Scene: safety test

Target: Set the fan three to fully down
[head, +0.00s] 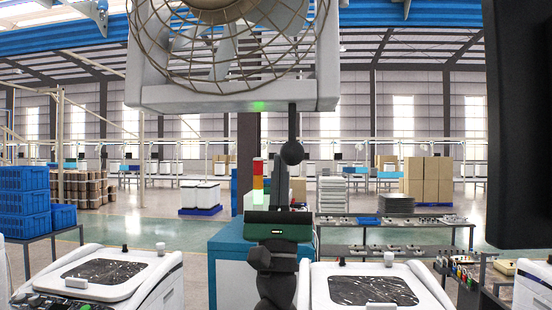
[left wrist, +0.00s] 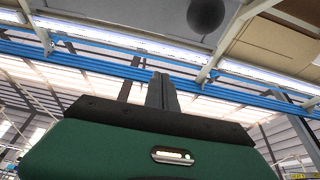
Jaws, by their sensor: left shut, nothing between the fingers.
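A fan (head: 230,45) with a wire cage sits in a pale box frame (head: 225,97) at the top of the head view, with a lit green light on its lower edge. A dark rod with a black ball knob (head: 292,152) hangs at the frame's right. The ball also shows at the top of the left wrist view (left wrist: 205,14). I cannot read a label for fan three. My left gripper (head: 282,168) points up just below and left of the ball. Its fingers (left wrist: 161,92) are shut and empty, apart from the ball in the left wrist view. My right gripper is not in view.
White machines with dark top panels (head: 373,290) stand low at left and right. A teal cabinet (head: 228,243) is behind my arm. A large dark panel (head: 520,120) fills the right edge. Blue crates (head: 22,205) stand at the left. The air beside the knob looks clear.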

